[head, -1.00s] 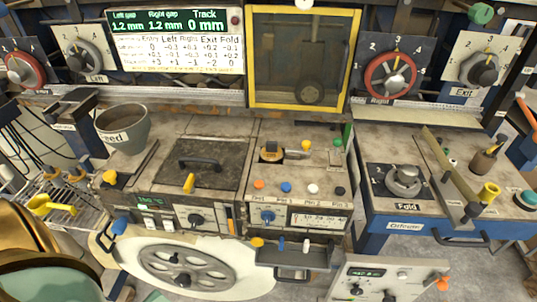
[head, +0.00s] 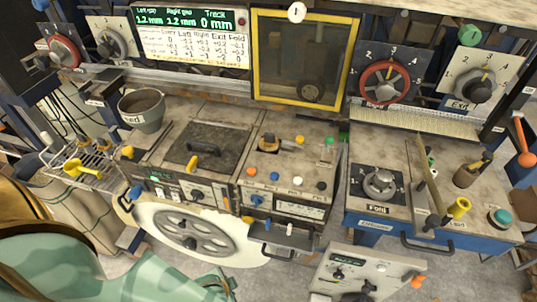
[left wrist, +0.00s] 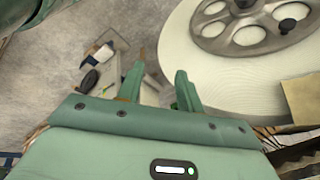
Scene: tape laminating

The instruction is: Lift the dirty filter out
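I cannot pick out a dirty filter for certain in either view. A dark, stained square lid (head: 222,137) with a black handle and a yellow lever lies shut on the machine, and nothing shows beneath it. My left gripper (head: 222,284) is low at the bottom of the head view, in front of the large white wheel (head: 160,232). In the left wrist view, its two green fingers (left wrist: 160,88) stand apart with nothing between them. The wheel is just beyond them to the right, above bare floor. My right gripper is not in view.
A grey bucket (head: 143,110) stands left of the lid. A small grey tray (head: 283,236) juts out at the front. A white control box (head: 350,272) stands at the lower right. A wire rack (head: 85,165) with a yellow scoop is at the left.

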